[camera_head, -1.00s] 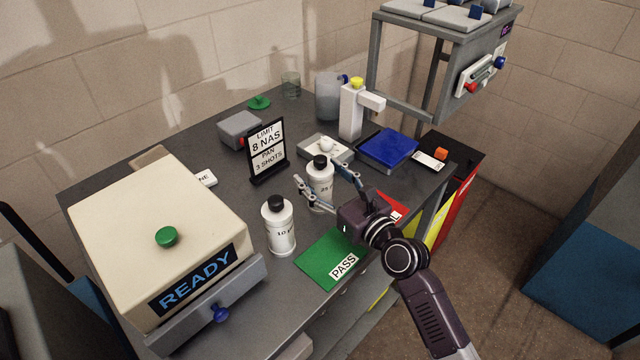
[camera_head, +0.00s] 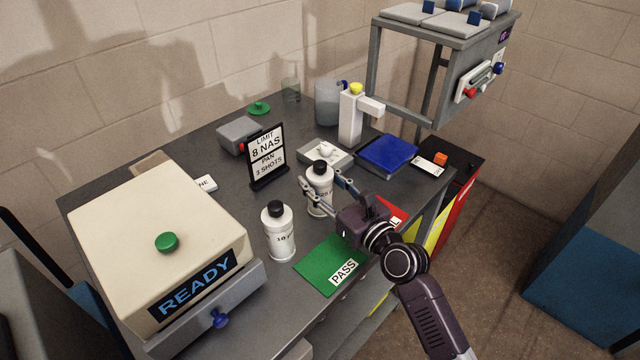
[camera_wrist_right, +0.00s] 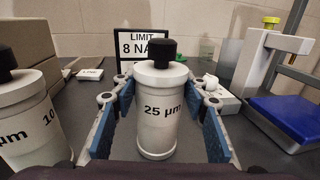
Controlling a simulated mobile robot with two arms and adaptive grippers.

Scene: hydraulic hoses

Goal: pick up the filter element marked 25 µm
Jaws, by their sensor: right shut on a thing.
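The filter element marked 25 µm (camera_head: 320,197) is a white cylinder with a black cap, standing upright on the grey bench. In the right wrist view it (camera_wrist_right: 159,125) is centred between the blue finger pads, its label facing the camera. My right gripper (camera_head: 324,190) is shut on it, one finger on each side. A similar white filter element marked 10 µm (camera_head: 279,234) stands upright to the left and nearer; it shows at the left edge of the wrist view (camera_wrist_right: 30,125). My left gripper is not in view.
A green PASS mat (camera_head: 318,262) lies in front, with a red mat (camera_head: 392,208) to its right. A LIMIT 8 NAS sign (camera_head: 267,158) stands behind. A cream box with a READY panel (camera_head: 150,220) fills the left. A blue-topped block (camera_head: 388,152) sits at the right.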

